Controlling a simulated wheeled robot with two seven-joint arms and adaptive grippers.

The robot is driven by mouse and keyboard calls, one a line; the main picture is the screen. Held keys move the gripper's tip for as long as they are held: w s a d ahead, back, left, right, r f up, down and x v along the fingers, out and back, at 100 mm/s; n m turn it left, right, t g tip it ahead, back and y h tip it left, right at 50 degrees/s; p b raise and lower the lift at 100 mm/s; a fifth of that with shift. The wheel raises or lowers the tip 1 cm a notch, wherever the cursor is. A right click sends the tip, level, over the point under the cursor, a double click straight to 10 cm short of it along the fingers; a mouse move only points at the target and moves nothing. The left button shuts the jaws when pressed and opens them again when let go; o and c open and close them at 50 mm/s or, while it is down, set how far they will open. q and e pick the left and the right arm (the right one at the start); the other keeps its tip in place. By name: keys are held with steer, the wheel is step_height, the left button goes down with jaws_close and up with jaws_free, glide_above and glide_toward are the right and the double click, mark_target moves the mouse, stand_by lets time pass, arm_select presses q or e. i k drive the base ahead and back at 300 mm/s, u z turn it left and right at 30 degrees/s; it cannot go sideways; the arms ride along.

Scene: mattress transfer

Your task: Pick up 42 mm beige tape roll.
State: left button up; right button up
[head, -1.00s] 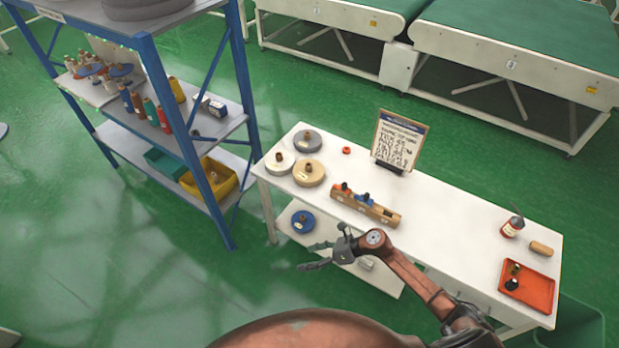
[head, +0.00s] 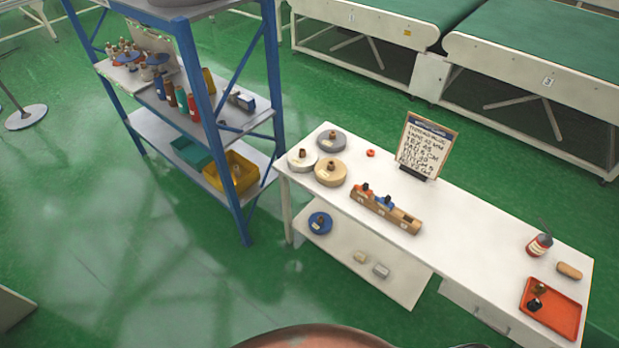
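A beige tape roll (head: 331,174) lies flat at the left end of the white table, with a brown core piece standing at its middle. A white roll (head: 300,160) lies to its left and a grey roll (head: 331,141) behind it. A blue roll (head: 319,224) lies on the table's lower shelf. I cannot read a size on any roll. Neither of my grippers shows in the head view.
The white table (head: 470,226) also holds a wooden rack (head: 400,219), a sign (head: 426,146), a red bottle (head: 539,245) and an orange tray (head: 552,312). A blue-framed shelf (head: 188,110) stands left of the table. Green floor (head: 190,290) is open in front.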

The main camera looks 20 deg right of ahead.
mark_target(329, 172)
steer(key=u, duration=0.1)
steer(key=k, duration=0.3)
steer(key=u, duration=0.8)
steer(key=i, duration=1.3)
steer(key=z, duration=1.25)
steer(key=i, duration=0.95)
steer(key=z, duration=1)
